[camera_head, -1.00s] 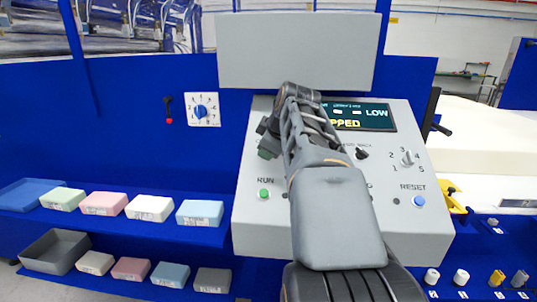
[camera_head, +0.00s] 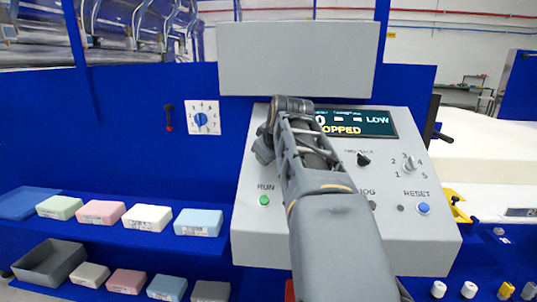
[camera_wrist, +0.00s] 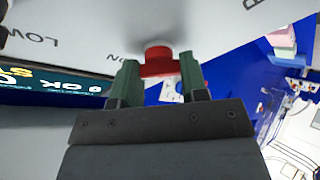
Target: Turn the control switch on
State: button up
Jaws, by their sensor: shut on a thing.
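The control panel (camera_head: 420,230) is a sloped grey box with buttons, knobs and a display. The red switch knob (camera_wrist: 158,62) shows in the wrist view, beside upside-down lettering that seems to read ON. My gripper (camera_wrist: 160,70) has its two green fingers on either side of this knob and is shut on it. In the head view my gripper (camera_head: 262,149) is at the panel's upper left, and my arm hides the knob there. The display (camera_head: 358,124) shows LOW and part of a word ending in OPPED.
A green RUN button (camera_head: 264,200) sits left of my arm. A black selector (camera_head: 363,159), a numbered knob (camera_head: 410,164) and a blue RESET button (camera_head: 423,208) sit right of it. Foam blocks (camera_head: 148,217) line blue shelves at the left.

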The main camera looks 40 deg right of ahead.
jog(key=o, duration=0.9)
jog(key=p+v, duration=0.1)
jog(key=v, duration=1.2)
jog(key=shift+s+a+r, duration=0.1)
jog(key=shift+s+r, duration=0.2)
